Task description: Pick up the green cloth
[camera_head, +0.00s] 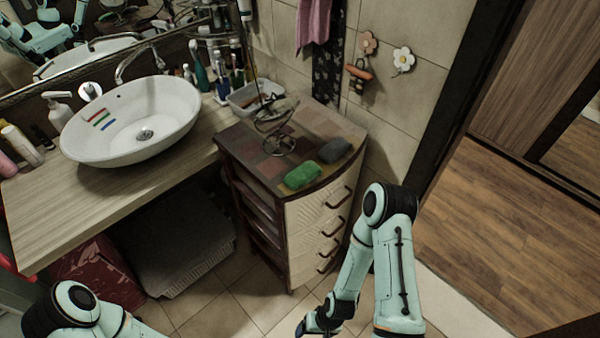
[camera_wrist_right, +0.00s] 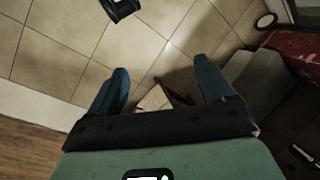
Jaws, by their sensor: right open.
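The green cloth (camera_head: 303,175) lies folded on the front edge of the tiled top of a small drawer cabinet (camera_head: 318,225). A dark grey cloth (camera_head: 335,150) lies just behind it to the right. My right gripper (camera_head: 318,324) is low at the bottom of the head view, below and in front of the cabinet, apart from the cloth. In the right wrist view its two blue fingers (camera_wrist_right: 160,74) are spread with nothing between them, over the floor. The green cloth does not show in that view.
A wire stand (camera_head: 277,125) is on the cabinet behind the cloths. A white basin (camera_head: 135,120) and bottles stand on the counter (camera_head: 60,205) at left. A grey basket (camera_head: 185,245) sits below it. Tiled floor in front of the cabinet is clear.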

